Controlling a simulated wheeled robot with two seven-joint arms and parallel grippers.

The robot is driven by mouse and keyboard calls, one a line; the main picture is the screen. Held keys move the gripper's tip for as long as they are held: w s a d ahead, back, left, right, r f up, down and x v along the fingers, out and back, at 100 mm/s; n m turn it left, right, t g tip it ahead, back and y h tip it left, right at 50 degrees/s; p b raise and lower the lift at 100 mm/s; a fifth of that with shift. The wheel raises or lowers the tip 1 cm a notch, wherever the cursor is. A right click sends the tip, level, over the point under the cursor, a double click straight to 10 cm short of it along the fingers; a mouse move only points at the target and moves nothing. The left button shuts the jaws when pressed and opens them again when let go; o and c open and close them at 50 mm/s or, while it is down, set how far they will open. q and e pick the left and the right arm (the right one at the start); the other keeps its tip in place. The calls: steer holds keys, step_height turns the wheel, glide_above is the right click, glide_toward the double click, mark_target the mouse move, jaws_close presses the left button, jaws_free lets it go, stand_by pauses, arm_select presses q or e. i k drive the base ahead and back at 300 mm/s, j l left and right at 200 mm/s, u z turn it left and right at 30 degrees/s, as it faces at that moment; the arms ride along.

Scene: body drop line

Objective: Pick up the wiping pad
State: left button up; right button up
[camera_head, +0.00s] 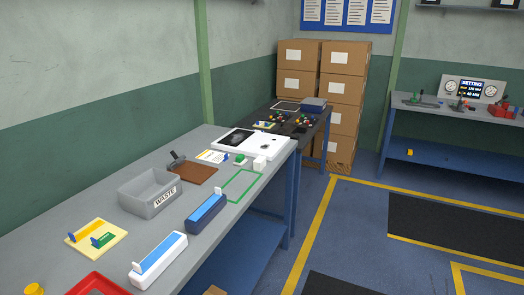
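No gripper of mine shows in the head view. I cannot tell for sure which thing is the wiping pad. A small white block (260,163) lies near the table's right edge, beside a small green piece (240,159). A white box with a blue top (158,261) and a dark blue box with a lighter blue top (206,213) stand along the front edge. A yellow plate (97,238) carries small blue and green pieces.
A grey bin marked WASTE (151,192) stands mid-table, near a brown mat (194,172) with a dark tool. A green outline (242,185) encloses bare tabletop. A white panel (252,144) lies farther back. A red tray (97,284) is at the near edge. Stacked cartons (344,90) stand behind.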

mark_target(240, 160)
steer(key=i+l+u, duration=0.1)
steer(key=u, duration=0.25)
steer(key=i+l+u, duration=0.1)
steer(key=u, duration=0.3)
steer(key=l+u, duration=0.15)
steer(key=u, duration=0.2)
steer(key=i+l+u, duration=0.25)
steer(key=l, duration=0.5)
steer(key=i+l+u, duration=0.1)
steer(key=l+u, duration=0.2)
steer(key=l, duration=0.45)
steer(key=l+u, duration=0.25)
steer(key=l, duration=0.55)
